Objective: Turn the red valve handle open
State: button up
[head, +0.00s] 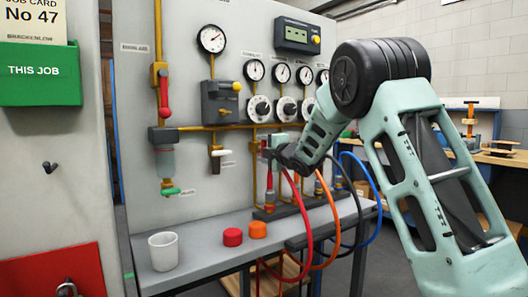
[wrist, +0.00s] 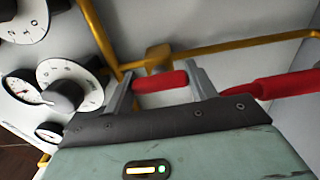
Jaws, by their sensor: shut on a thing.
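A short red valve handle (wrist: 160,82) lies between my two fingers in the wrist view, in front of a brass-coloured valve body (wrist: 158,58) on a yellow pipe. My gripper (wrist: 160,77) is shut on this handle, one finger at each end of the visible red part. In the head view my gripper (head: 268,147) reaches the panel below the row of gauges and hides most of the handle. Another red handle (head: 164,92) stands upright on the yellow pipe at the panel's left.
Dial knobs (wrist: 72,85) are close on the left in the wrist view. Red (head: 309,240), orange, black and blue hoses hang below my gripper. A white cup (head: 163,251), a red cap (head: 232,237) and an orange cap (head: 257,230) stand on the grey shelf (head: 205,257).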

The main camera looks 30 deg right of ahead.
jog(key=o, duration=1)
jog(key=shift+s, duration=0.1)
jog(key=s, duration=1.7)
jog(key=shift+s+d, duration=0.15)
jog(key=shift+d, duration=0.1)
